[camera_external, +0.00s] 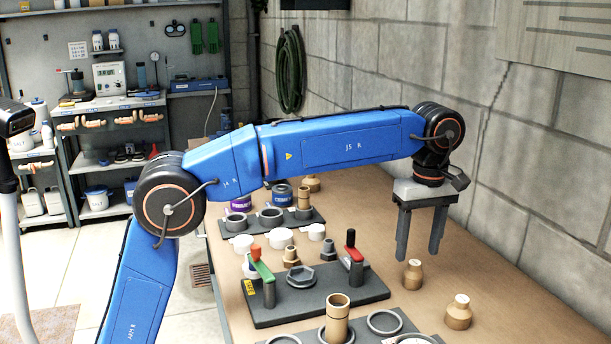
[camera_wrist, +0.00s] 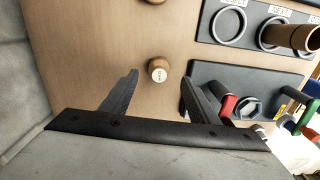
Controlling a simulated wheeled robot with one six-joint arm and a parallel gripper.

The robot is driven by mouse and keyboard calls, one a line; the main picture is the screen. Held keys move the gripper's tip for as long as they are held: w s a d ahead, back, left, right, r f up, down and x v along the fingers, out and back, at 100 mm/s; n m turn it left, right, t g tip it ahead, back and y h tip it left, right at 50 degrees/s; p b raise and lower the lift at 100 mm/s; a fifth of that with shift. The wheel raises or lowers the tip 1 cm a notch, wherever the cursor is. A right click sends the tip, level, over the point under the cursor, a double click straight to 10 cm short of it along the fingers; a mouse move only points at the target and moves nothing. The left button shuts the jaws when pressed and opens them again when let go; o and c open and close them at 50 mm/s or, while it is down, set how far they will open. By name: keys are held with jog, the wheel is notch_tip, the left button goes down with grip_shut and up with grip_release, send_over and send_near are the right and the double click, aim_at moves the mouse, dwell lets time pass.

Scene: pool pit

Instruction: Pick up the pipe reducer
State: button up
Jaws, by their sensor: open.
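Two tan stepped pieces, wide below and narrow on top, look like pipe reducers. The smaller-looking one (camera_external: 413,276) stands upright on the bench below my gripper (camera_external: 420,250). The other (camera_external: 458,312) stands nearer the camera to its right. In the wrist view, a tan piece with a pale marked top (camera_wrist: 158,70) shows between the fingertips of my gripper (camera_wrist: 159,82), and another is cut by the top edge. I cannot tell which one the task names. My gripper points down, open and empty, above the bench and apart from the pieces.
A dark block (camera_external: 315,302) with red and green handled valves stands left of my gripper. A ringed tray (camera_external: 350,336) holding a tall tan pipe (camera_external: 337,318) lies nearer the camera. A block wall (camera_external: 545,165) rises behind the bench. Bare wood (camera_external: 480,240) surrounds the tan pieces.

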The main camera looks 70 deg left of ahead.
aim_at(416, 262)
jog(key=shift+f, duration=3)
jog(key=c, duration=1.2)
